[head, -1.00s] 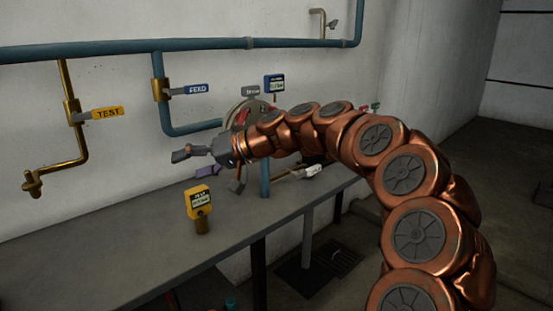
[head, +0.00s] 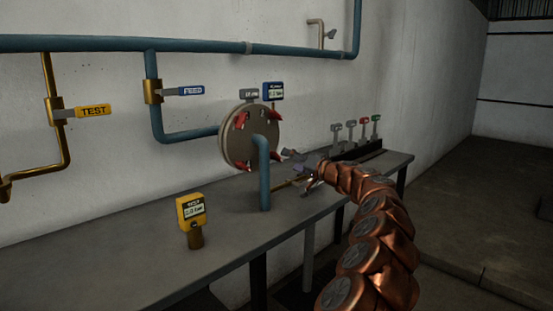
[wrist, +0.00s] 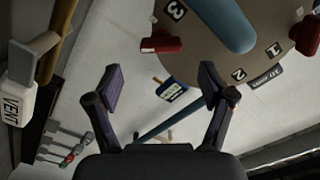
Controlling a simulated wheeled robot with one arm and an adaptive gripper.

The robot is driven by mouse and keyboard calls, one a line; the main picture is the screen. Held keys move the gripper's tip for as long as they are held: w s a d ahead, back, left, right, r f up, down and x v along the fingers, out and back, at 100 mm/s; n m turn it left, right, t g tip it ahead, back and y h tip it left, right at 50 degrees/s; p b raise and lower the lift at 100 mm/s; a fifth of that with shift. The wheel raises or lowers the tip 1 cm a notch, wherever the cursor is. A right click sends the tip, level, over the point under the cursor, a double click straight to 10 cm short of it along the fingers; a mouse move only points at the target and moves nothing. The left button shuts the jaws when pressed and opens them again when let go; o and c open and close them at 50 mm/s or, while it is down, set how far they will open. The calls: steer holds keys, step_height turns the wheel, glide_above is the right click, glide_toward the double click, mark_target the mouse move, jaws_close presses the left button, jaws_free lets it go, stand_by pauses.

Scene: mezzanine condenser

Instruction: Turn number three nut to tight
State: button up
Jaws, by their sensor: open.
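The round end cover (head: 236,150) stands against the wall, with several red nuts around its rim, such as one at the upper right (head: 274,114). In the wrist view, the cover (wrist: 215,50) carries the labels 3, 1 and 2. A red nut (wrist: 162,42) shows beside the 3, and another red nut (wrist: 305,36) sits near the 1. My gripper (head: 300,169) is right of and below the cover. In the wrist view, my gripper (wrist: 161,88) is open and empty, with both fingers apart from the nuts. The far side of the cover rim is partly hidden by the blue pipe.
A blue pipe (head: 264,175) rises from the bench (head: 130,245) in front of the cover. A blue gauge (head: 273,91) is above the cover. A white VENT handle (wrist: 17,105) is at the wrist view's left.

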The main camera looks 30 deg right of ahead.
mark_target(280, 157)
steer(key=shift+x, duration=3.3)
steer(key=c, duration=1.2)
